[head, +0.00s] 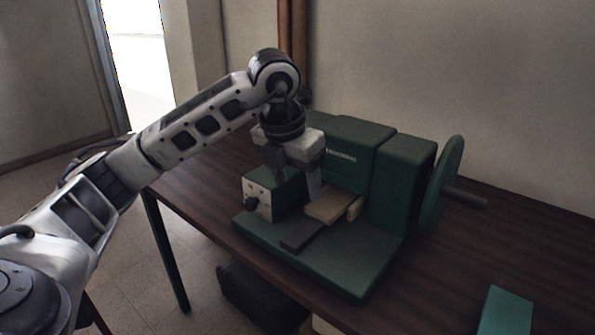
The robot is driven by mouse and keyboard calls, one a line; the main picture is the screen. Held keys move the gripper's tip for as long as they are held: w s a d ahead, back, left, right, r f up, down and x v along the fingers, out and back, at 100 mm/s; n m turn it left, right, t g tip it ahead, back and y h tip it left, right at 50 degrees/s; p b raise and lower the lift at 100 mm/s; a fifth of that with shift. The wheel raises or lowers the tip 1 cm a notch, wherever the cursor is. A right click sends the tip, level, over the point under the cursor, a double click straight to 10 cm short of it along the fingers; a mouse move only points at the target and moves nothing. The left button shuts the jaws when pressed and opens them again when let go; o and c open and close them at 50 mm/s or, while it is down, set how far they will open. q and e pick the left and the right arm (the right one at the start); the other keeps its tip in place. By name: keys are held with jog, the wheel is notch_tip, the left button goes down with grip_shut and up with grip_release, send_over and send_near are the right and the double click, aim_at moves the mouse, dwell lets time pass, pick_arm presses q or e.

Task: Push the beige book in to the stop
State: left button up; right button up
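The beige book (329,207) lies flat in the green machine (350,268), at the front of its tall body. A dark flat bar (301,236) extends from it toward the front, and a cream block (355,209) sits at its right end. My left gripper (297,190) points down just left of the book, with its two fingers apart and nothing visible between them. The right fingertip is close to the book's left edge; I cannot tell whether they touch. My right gripper is not in view.
The machine stands on a dark wooden table (440,275). A control box with a knob (252,204) is left of the gripper. A large green handwheel (446,185) stands at the machine's right. A teal item (505,312) lies at front right.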

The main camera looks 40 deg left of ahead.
aim_at(321, 209)
pick_arm(q)
jog(key=o, duration=0.5)
jog(key=w+r+t+b, duration=0.1)
jog(key=w+b, duration=0.1)
jog(key=b, duration=0.1)
jog(key=shift+r, duration=0.4)
jog(key=shift+w+a+r+t+b, duration=0.15)
jog(key=shift+r+t+b, duration=0.05)
jog(key=shift+r+b, duration=0.3)
jog(key=shift+w+a+r+t+b, duration=0.1)
jog(key=shift+w+r+t+b, duration=0.1)
jog(key=shift+r+b, duration=0.3)
jog(key=x, duration=1.5)
jog(key=shift+f+p, duration=0.35)
jog(key=shift+f, duration=0.05)
jog(key=c, duration=1.2)
jog(key=o, duration=1.2)
